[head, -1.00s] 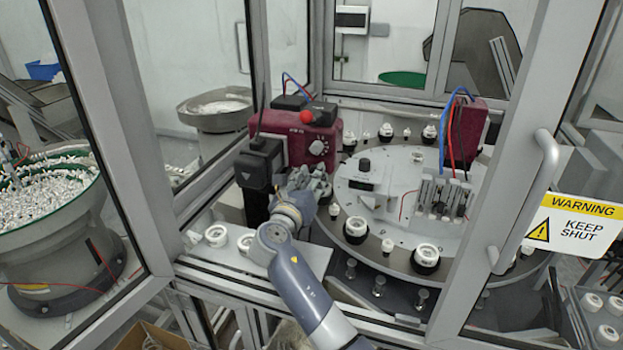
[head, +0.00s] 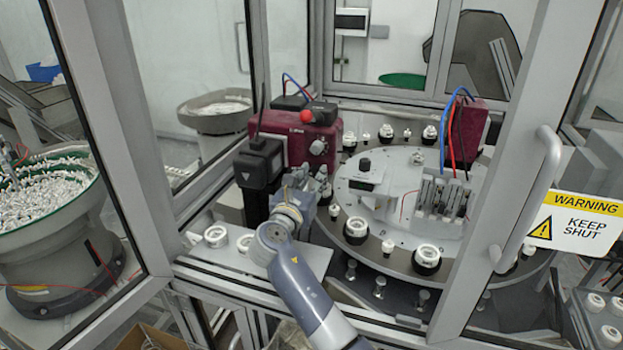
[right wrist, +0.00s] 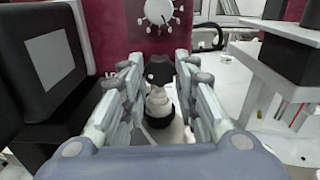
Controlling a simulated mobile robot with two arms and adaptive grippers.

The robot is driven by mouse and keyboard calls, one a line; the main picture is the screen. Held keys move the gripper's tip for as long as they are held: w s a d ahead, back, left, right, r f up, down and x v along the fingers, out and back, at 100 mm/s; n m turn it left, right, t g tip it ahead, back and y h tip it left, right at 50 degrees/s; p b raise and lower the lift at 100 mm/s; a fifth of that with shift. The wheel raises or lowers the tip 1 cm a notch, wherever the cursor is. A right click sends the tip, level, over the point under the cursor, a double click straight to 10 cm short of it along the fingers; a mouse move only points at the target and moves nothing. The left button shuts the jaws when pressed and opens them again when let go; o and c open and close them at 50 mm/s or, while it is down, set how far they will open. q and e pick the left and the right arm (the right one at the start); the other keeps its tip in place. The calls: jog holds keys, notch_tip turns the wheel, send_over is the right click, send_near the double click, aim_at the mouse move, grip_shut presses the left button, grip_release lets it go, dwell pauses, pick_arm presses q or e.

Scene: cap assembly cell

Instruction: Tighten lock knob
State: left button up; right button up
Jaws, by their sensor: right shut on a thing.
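A small black knob (right wrist: 160,71), which I take to be the lock knob, sits in front of the dark red housing in the right wrist view. My right gripper (right wrist: 159,74) has its fingers to either side of the knob and is shut on it. In the head view my right gripper (head: 314,182) is at the front of the red housing (head: 300,139), beside the black box; the knob cannot be made out there. A white dial (right wrist: 159,12) is on the housing above the knob. My left gripper is not in view.
A black box (head: 258,163) stands close to the left of my gripper. The round table (head: 375,262), carrying several white caps, lies to the right. A white shelf (head: 309,258) with white rings is below. Cell door frames enclose the sides.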

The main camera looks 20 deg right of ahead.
jog(key=o, duration=1)
jog(key=shift+d, duration=0.1)
jog(key=shift+c, duration=0.2)
jog(key=shift+o, duration=0.6)
jog(key=shift+w+d+f, duration=0.1)
jog(key=shift+w, duration=0.1)
notch_tip(320, 180, up, 10)
